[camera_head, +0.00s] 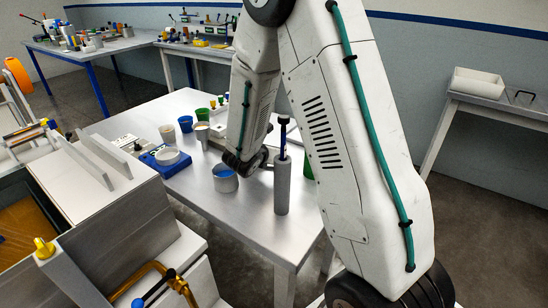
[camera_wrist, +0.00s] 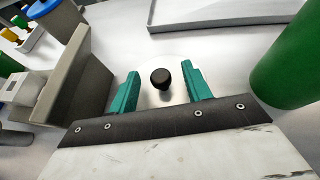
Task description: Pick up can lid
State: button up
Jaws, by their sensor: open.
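The can lid (camera_wrist: 153,97) shows in the wrist view as a pale round disc with a black knob (camera_wrist: 160,78), lying on the metal table. My gripper (camera_wrist: 161,70) is open, its two teal fingers on either side of the knob with a gap on each side. I cannot tell how far above the lid the fingertips are. In the head view my arm hides the lid and the gripper's fingers.
A green cylinder (camera_wrist: 291,65) stands close at right and a grey block (camera_wrist: 78,75) close at left in the wrist view. A shallow tray (camera_wrist: 215,22) lies beyond.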

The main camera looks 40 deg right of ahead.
jog(key=shift+c, duration=0.3)
grip_shut()
jog(key=shift+r, duration=0.1)
